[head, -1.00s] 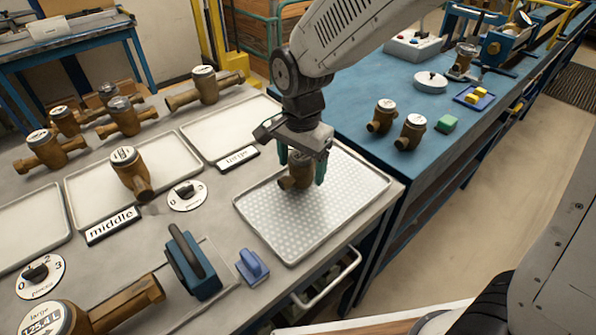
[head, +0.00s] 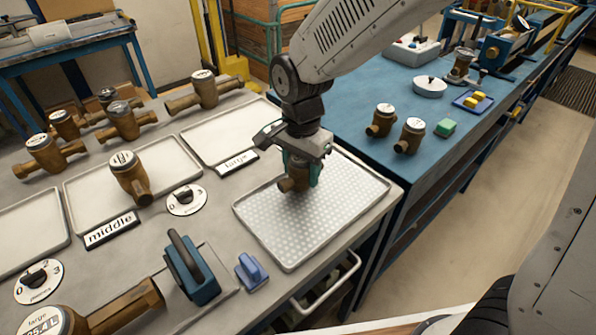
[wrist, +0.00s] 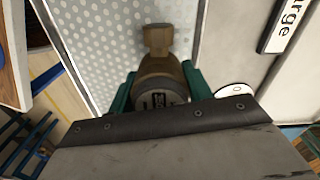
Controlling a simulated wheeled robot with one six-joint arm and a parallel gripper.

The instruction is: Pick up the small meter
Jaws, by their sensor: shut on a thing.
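The small meter (head: 296,172) is a brass body with a pipe stub, over the dotted metal tray (head: 343,205). My gripper (head: 303,172) is shut on it from above, with a green finger on either side. In the wrist view the meter (wrist: 158,75) sits between the green fingers, its round dial face partly hidden by my gripper's dark edge. I cannot tell whether its underside touches the tray.
A brass meter (head: 129,178) stands on the tray labelled "middle". The tray by the "large" label (head: 238,164) is empty. A blue clamp (head: 190,268) stands in front.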

